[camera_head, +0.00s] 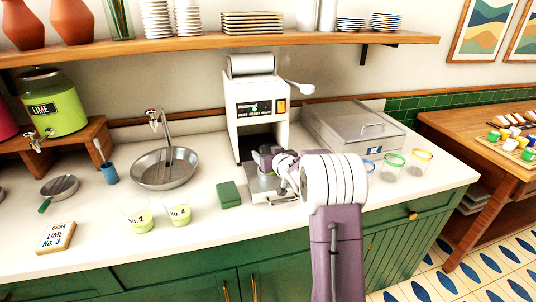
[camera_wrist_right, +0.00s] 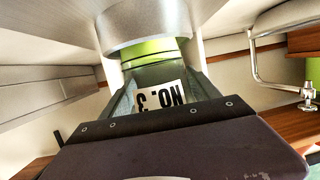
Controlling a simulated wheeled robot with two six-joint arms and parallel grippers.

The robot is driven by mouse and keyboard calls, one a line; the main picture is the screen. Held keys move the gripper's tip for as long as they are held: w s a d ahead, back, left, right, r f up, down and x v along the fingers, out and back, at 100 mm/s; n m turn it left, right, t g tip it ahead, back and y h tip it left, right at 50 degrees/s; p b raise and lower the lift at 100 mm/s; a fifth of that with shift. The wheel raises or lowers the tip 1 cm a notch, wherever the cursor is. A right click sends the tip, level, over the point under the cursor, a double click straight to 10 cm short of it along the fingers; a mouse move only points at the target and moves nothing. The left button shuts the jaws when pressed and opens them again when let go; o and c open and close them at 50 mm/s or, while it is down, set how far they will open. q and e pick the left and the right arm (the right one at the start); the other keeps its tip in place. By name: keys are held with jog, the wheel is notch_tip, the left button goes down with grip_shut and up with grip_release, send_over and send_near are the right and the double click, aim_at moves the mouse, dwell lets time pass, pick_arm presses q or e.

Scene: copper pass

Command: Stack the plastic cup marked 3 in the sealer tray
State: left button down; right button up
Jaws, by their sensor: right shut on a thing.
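The cup marked 3 shows in the right wrist view (camera_wrist_right: 160,95), its "NO. 3" label upside down in the picture and green liquid beside a silver ring. My right gripper (camera_head: 268,160) is shut on this cup at the front of the white sealer (camera_head: 262,112). The sealer tray (camera_head: 262,184) is a metal plate low at the sealer's front, just under the gripper. The cup's end is close to the silver ring (camera_wrist_right: 155,30); I cannot tell whether it is seated in it. In the head view my gripper mostly hides the cup. My left gripper is not in view.
Cups marked 2 (camera_head: 141,224) and 4 (camera_head: 179,216) and a green block (camera_head: 228,195) stand left of the tray. The sink (camera_head: 164,168) is behind them. A metal lidded box (camera_head: 352,128) and several colour-rimmed glasses (camera_head: 392,166) are to the right. A shelf (camera_head: 230,41) runs above.

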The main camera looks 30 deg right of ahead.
jog(key=shift+f, duration=0.25)
jog(key=o, duration=1.4)
jog(key=shift+r+p, duration=0.35)
jog(key=shift+r, duration=0.15)
jog(key=v, duration=1.2)
jog(key=shift+f, duration=0.2)
